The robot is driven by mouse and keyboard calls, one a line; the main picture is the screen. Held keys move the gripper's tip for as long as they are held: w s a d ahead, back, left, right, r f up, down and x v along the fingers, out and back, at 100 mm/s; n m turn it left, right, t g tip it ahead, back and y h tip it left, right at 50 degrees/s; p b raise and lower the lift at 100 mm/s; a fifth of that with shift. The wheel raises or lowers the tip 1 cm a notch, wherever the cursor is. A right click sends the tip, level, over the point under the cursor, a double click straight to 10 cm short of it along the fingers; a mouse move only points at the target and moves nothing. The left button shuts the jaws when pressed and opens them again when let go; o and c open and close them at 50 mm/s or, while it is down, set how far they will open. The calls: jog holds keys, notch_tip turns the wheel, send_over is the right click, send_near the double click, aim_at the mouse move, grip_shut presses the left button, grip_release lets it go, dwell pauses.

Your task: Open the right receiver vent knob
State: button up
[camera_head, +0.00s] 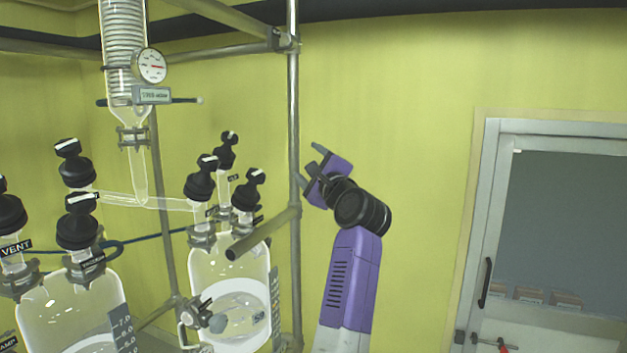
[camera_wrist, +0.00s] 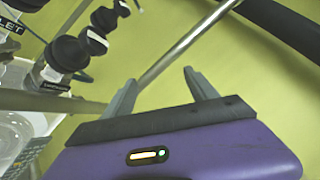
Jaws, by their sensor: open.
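The right receiver (camera_head: 230,265) is a clear glass vessel with black knobs on its top: a left one (camera_head: 201,182), a back one (camera_head: 226,152) and a right one (camera_head: 247,192). Their labels are too small to read in the head view, so I cannot tell which is the vent knob. My gripper (camera_head: 309,165) is open and empty, right of these knobs and apart from them, close to the upright metal post in the picture. In the wrist view my gripper (camera_wrist: 160,78) has its fingers spread, with black knobs (camera_wrist: 66,54) to the upper left.
The upright metal post (camera_head: 293,110) and a horizontal bar (camera_head: 262,232) stand near my gripper. A left vessel (camera_head: 72,305) has more black knobs, one labelled VENT (camera_head: 12,215). A coiled condenser (camera_head: 123,50) with a gauge (camera_head: 151,66) hangs above. The wall right of my arm is clear up to a door (camera_head: 490,220).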

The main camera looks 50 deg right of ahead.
jog(key=shift+s+a+f+n+h, duration=0.25)
jog(key=shift+s+f+n, duration=0.1)
jog(key=shift+f+n, duration=0.35)
jog(key=shift+s+a+f+n+h, duration=0.1)
jog(key=shift+s+f+n+h, duration=0.2)
jog(key=shift+f+n, duration=0.35)
